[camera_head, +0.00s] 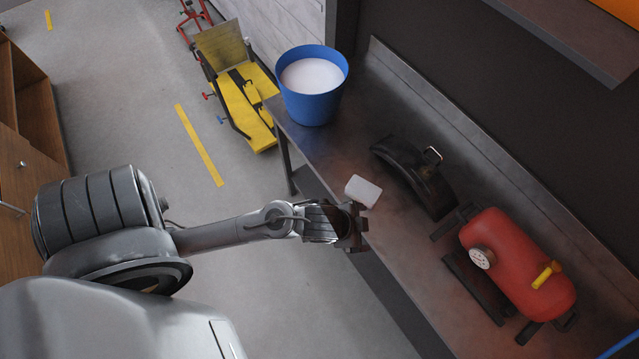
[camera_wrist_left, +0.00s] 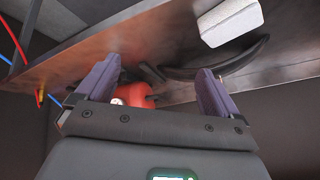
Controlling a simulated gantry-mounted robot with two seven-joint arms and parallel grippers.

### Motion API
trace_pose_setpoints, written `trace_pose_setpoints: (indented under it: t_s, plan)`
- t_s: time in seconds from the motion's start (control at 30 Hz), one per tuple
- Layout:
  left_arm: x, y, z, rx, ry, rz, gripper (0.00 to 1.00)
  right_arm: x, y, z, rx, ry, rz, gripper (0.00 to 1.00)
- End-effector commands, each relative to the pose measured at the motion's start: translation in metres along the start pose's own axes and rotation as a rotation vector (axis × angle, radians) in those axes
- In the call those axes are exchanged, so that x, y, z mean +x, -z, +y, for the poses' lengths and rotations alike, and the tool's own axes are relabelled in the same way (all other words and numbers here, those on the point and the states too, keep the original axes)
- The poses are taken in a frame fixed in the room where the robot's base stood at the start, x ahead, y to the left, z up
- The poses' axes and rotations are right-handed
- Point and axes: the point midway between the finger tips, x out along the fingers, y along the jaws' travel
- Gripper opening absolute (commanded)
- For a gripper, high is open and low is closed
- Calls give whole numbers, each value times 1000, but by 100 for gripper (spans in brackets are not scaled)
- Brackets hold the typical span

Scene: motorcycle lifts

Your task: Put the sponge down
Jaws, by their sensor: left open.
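A white sponge (camera_head: 363,191) lies on the dark metal workbench (camera_head: 402,212) near its front edge. It also shows at the top right of the left wrist view (camera_wrist_left: 230,21), resting on the bench top. My left gripper (camera_head: 359,226) is just in front of the sponge at the bench edge, apart from it as far as I can tell. In the left wrist view its two purple fingers (camera_wrist_left: 156,88) stand wide apart with nothing between them. My right gripper is not seen in either view.
A blue bucket (camera_head: 312,104) with white contents stands at the bench's far left end. A black curved fender (camera_head: 415,177) lies behind the sponge. A red tank (camera_head: 517,262) with a yellow handle stands to the right. A yellow motorcycle lift (camera_head: 240,108) is on the floor beyond.

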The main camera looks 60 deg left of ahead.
Motion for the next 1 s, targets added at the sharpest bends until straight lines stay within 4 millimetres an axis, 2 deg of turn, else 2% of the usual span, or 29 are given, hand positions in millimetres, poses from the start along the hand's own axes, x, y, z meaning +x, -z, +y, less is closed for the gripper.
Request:
trace_pose_setpoints:
  t_s: [0.03,0.13,0.2,0.33,0.77,0.87,1.0]
  plan:
    - [-14,-17,4,-84,-3,-55,95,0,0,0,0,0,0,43]
    - [-38,-47,7,-214,-9,-156,95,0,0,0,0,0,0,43]
    - [-50,-62,9,-277,-18,-210,95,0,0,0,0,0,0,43]
    - [-63,-78,12,-342,-30,-265,95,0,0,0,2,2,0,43]
    - [-69,-79,12,-352,-33,-276,95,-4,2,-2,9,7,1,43]
    - [-78,-73,10,-352,-33,-276,95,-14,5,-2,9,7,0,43]
    - [-100,-59,4,-352,-33,-276,95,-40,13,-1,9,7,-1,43]
